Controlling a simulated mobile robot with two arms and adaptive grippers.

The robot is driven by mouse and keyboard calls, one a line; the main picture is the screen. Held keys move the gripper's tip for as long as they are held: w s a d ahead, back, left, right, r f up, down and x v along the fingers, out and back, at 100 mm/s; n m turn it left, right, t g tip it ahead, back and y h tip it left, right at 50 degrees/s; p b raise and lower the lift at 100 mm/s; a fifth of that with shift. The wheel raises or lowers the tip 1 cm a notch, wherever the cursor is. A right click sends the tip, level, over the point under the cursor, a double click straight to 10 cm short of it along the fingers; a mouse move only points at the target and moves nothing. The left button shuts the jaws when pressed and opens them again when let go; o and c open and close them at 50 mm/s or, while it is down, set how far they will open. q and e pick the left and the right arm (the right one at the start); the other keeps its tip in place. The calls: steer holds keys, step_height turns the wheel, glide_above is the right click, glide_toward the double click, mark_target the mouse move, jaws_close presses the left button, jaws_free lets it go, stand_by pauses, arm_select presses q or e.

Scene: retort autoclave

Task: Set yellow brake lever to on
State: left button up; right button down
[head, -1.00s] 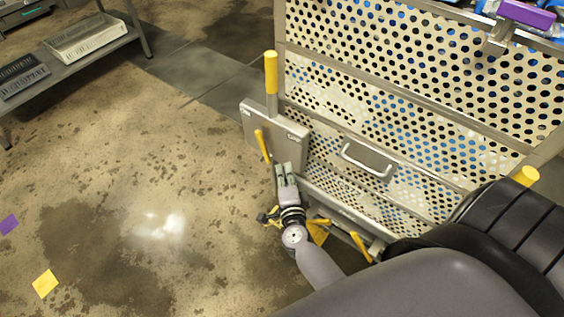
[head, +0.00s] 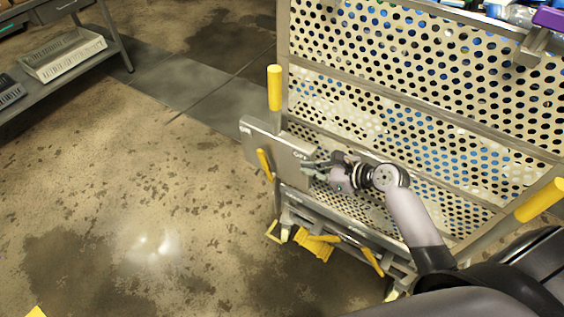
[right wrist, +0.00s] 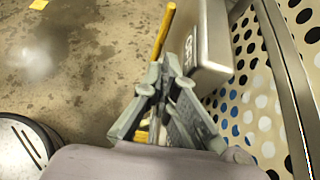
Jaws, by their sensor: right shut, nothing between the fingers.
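The yellow brake lever (head: 265,164) is a short bar on the front of a grey plate (head: 276,148) on the left side of a perforated cart. It leans, its upper end toward the left. The plate has one small label at its left end and one at its right end; the right one seems to read OFF. My right gripper (head: 307,168) is shut and empty, by the plate's right end, apart from the lever in the head view. In the right wrist view the lever (right wrist: 165,32) shows just beyond the fingertips (right wrist: 168,72); contact cannot be told.
The cart's perforated wall (head: 420,90) rises behind the gripper. A yellow upright handle (head: 274,88) stands above the plate, another (head: 540,200) at right. Yellow pedals (head: 314,245) sit low on the cart. A shelf (head: 75,75) stands at upper left; the floor left is open.

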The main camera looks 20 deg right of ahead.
glide_toward(263, 160)
steer(key=shift+g, duration=0.3)
steer(key=w+f, duration=0.1)
steer(key=w+a+f, duration=0.1)
steer(key=f, duration=0.1)
steer(key=w+a+f, duration=0.1)
steer(key=w+f, duration=0.1)
steer(key=shift+a, duration=0.25)
steer(key=shift+r+m, duration=0.1)
steer(key=shift+m, duration=0.2)
steer(key=w+a+p, duration=0.1)
steer(key=p, duration=0.2)
steer(key=w+a+g+p, duration=0.1)
steer(key=p, duration=0.3)
steer(key=shift+w+r+h, duration=0.15)
steer(key=shift+r+h, duration=0.1)
steer(key=shift+h, duration=0.05)
steer(key=shift+w+a+f, duration=0.3)
steer(key=shift+w+f, duration=0.1)
